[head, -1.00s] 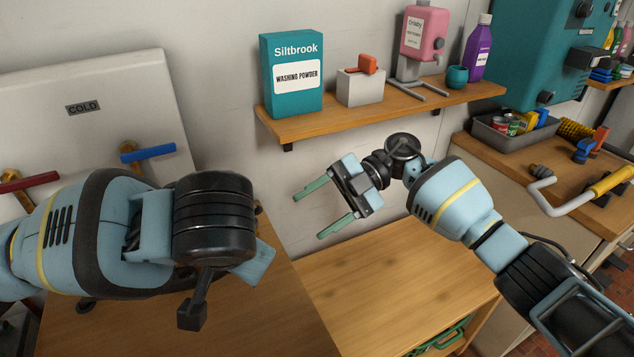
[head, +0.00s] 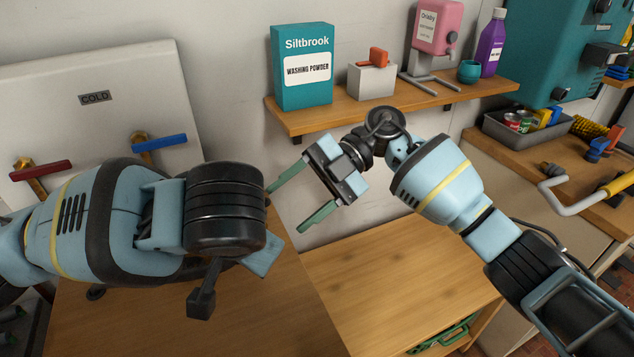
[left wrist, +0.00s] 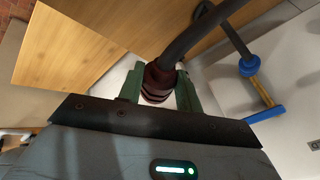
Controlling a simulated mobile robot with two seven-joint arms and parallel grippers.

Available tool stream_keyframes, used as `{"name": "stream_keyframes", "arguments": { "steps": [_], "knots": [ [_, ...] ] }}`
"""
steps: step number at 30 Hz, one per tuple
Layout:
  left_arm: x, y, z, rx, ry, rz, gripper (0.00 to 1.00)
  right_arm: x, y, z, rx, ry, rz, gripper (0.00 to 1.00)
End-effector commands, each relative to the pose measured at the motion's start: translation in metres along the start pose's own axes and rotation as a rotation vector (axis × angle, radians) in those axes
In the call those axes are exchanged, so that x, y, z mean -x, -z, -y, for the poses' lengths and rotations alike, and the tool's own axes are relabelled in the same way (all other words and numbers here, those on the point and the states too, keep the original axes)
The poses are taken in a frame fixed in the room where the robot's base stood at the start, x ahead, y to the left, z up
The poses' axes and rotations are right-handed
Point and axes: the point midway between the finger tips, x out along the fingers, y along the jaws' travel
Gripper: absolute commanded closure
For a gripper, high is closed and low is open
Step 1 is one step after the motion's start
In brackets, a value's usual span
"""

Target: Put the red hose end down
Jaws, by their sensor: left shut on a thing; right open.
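The red hose end (left wrist: 157,84) is a dark red ribbed collar on a dark grey hose (left wrist: 195,35). In the left wrist view my left gripper (left wrist: 160,78) is shut on it, with a green finger on either side. In the head view my left forearm and wrist hide this gripper and the hose end. My right gripper (head: 302,205) is open and empty, in front of the wall below the shelf.
A red tap lever (head: 40,170) and a blue tap lever (head: 159,142) stand under the COLD label. The wooden bench (head: 385,275) at the middle is largely clear. A blue-collared hose (left wrist: 249,66) hangs at the right in the left wrist view.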

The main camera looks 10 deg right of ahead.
Motion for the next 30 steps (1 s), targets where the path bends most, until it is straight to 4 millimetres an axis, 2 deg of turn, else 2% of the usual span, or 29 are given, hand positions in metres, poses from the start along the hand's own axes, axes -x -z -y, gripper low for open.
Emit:
{"name": "stream_keyframes", "arguments": {
  "steps": [3,10,15,24,30],
  "knots": [
    [0.001,0.001,0.0,0.0,-0.001,-0.003,0.89,-0.021,0.0,0.0,0.001,0.001,-0.002,0.4],
    [0.001,0.001,0.0,0.0,-0.001,-0.003,0.89,-0.049,0.0,0.0,0.001,0.001,-0.001,0.4],
    [0.001,0.001,0.0,0.0,-0.001,-0.003,0.89,-0.058,0.0,0.0,0.001,0.0,0.001,0.4],
    [0.001,0.001,0.0,0.0,-0.001,-0.003,0.89,-0.06,0.0,0.0,0.0,-0.001,0.001,0.4],
    [0.001,0.001,0.0,0.0,-0.001,-0.003,0.89,-0.06,0.0,0.0,0.0,0.0,0.001,0.65]
  ]
}}
